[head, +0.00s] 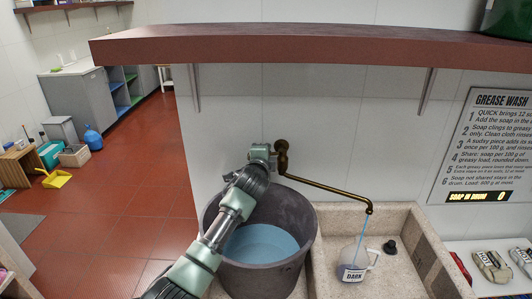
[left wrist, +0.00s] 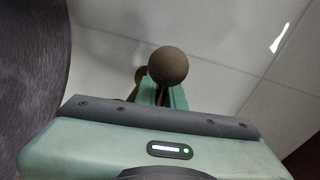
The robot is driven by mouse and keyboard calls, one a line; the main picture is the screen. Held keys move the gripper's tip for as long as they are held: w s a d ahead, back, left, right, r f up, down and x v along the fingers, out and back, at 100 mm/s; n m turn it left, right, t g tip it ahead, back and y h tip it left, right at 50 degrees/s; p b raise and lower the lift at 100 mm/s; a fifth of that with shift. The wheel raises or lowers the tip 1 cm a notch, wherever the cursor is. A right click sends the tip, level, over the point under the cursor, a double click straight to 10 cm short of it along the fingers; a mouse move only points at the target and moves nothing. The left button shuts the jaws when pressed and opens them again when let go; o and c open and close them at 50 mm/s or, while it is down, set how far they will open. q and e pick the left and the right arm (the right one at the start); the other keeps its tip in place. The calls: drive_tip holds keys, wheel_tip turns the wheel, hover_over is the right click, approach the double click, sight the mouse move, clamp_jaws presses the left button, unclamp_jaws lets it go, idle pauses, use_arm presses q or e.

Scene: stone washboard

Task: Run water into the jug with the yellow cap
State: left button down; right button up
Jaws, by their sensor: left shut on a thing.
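A clear jug (head: 355,262) with a handle and a label reading "DARK" stands upright in the stone basin (head: 330,222). A thin blue stream of water (head: 362,232) runs from the spout of the brass tap (head: 330,188) down to the jug's top. A little blue shows low in the jug. I see no yellow cap on it. My left gripper (head: 270,152) is at the tap's wall end, shut on the round tap knob (left wrist: 168,66), seen between its fingers in the left wrist view. My right gripper is out of view.
A large dark bucket (head: 300,235) with blue water stands left of the basin, beneath my left arm. A black stopper-like thing (head: 389,246) is in the basin right of the jug. A brown shelf (head: 300,45) spans above. A wall sign (head: 490,140) hangs at right.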

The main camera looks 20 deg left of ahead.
use_arm(q)
drive_tip(key=c, duration=1.5)
unclamp_jaws()
drive_tip(key=shift+f, duration=0.1)
drive_tip(key=shift+b+v, duration=0.75)
drive_tip(key=shift+v, duration=3.15)
